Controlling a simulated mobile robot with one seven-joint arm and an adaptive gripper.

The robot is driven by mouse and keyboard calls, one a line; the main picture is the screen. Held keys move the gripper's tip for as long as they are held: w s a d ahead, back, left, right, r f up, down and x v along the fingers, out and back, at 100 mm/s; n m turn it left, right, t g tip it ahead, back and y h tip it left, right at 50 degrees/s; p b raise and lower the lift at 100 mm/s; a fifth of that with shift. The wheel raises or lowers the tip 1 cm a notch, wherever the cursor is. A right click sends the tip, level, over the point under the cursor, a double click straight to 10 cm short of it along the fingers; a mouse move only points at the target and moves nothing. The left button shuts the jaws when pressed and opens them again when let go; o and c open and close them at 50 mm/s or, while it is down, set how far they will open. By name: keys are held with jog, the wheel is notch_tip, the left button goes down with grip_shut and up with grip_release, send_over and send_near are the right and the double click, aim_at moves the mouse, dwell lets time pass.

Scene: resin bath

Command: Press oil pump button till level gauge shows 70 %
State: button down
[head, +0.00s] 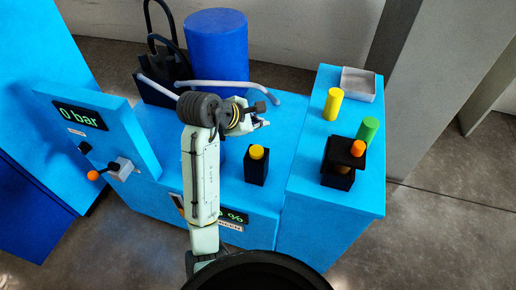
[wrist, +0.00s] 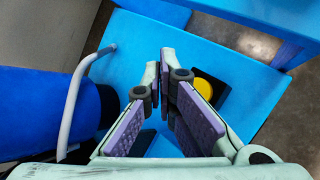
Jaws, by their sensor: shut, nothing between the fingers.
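The oil pump button, as far as I can tell, is the yellow round cap (head: 257,152) on a small black box (head: 256,171) on the blue cabinet top. The cap also shows right of my fingers in the wrist view (wrist: 208,91). My gripper (head: 264,124) is shut and empty, above and behind the box in the head view, apart from the button. Its fingers fill the middle of the wrist view (wrist: 160,85). The level gauge, a dark display with green digits (head: 236,216), is on the cabinet front. My arm hides most of its number; only the end with a % sign shows.
A panel reading 0 bar (head: 80,116) with an orange-tipped lever (head: 94,175) stands at left. A blue drum (head: 217,50) and grey hose (head: 250,89) are behind. On the right block are a yellow cylinder (head: 332,104), green cylinder (head: 368,130), black orange-knobbed stand (head: 343,152) and grey tray (head: 358,84).

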jog(key=shift+f, duration=0.1)
jog(key=b, duration=0.8)
send_over(262, 148)
jog(key=s+a, duration=0.1)
jog(key=s, duration=0.1)
jog(key=f, duration=0.6)
jog(key=shift+w+a+f, duration=0.2)
jog(key=shift+f+b, duration=0.3)
jog(key=shift+f, duration=0.75)
jog(key=shift+f, duration=0.1)
jog(key=shift+f, duration=0.35)
jog(key=shift+f, duration=0.95)
dwell(0.5)
jog(key=shift+r, duration=0.1)
jog(key=shift+r+p, duration=1.3)
jog(key=shift+p, duration=0.4)
